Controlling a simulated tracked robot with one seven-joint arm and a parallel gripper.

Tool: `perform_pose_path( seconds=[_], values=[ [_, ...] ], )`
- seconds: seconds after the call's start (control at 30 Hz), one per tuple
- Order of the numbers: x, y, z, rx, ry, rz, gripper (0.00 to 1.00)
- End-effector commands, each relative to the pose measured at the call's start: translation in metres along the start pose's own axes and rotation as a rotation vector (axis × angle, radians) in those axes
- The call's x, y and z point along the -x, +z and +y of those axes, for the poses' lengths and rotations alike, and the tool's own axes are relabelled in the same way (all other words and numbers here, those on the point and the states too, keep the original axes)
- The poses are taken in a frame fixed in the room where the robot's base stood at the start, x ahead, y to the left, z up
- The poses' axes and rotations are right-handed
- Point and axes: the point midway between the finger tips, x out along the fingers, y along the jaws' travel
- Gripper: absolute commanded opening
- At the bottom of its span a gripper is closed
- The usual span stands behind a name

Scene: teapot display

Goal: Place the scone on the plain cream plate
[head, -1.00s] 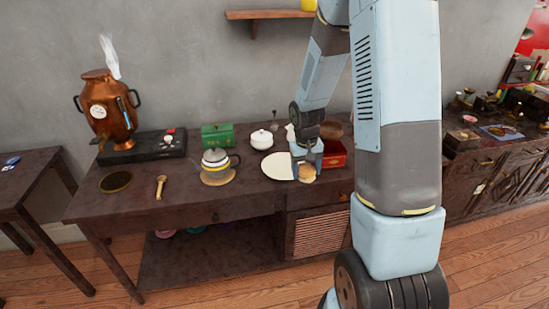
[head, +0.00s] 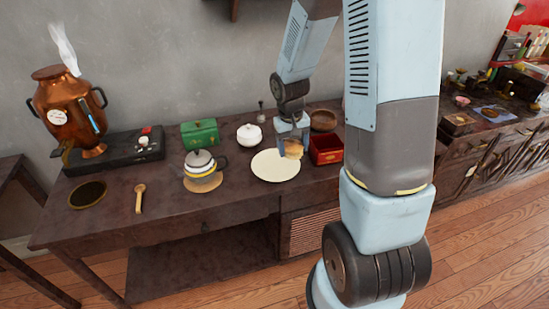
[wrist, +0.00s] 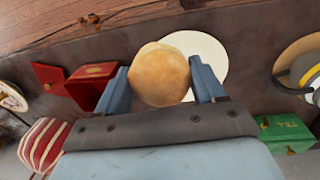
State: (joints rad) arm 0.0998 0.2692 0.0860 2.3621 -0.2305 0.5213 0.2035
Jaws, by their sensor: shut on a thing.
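The scone (wrist: 160,75) is a round golden bun held between the two fingers of my gripper (wrist: 162,82) in the wrist view. In the head view the scone (head: 293,149) shows just below my gripper (head: 293,144), at the right edge of the plain cream plate (head: 270,168). The plate lies flat on the dark table and looks empty. In the wrist view the plate (wrist: 210,52) is partly hidden behind the scone and the right finger. I cannot tell exactly how high the scone is above the table.
A red box (head: 326,149) stands close to the right of my gripper. A white lidded pot (head: 249,135), a green tin (head: 199,132) and a teapot (head: 202,172) on a round mat stand to the left. The table front is clear.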

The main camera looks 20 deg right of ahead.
Motion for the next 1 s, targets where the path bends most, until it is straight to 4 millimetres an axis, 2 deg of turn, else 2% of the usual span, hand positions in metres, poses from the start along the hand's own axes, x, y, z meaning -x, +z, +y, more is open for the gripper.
perform_pose_path(
  seconds=[0.2, 0.5, 0.87, 1.0],
  values=[
    [-0.017, -0.038, -0.015, 0.003, 0.000, -0.001, 0.38],
    [-0.054, -0.067, -0.029, 0.003, 0.000, -0.002, 0.38],
    [-0.071, -0.082, -0.036, 0.001, 0.000, 0.001, 0.38],
    [-0.084, -0.085, -0.038, 0.002, 0.001, -0.002, 0.38]
  ],
)
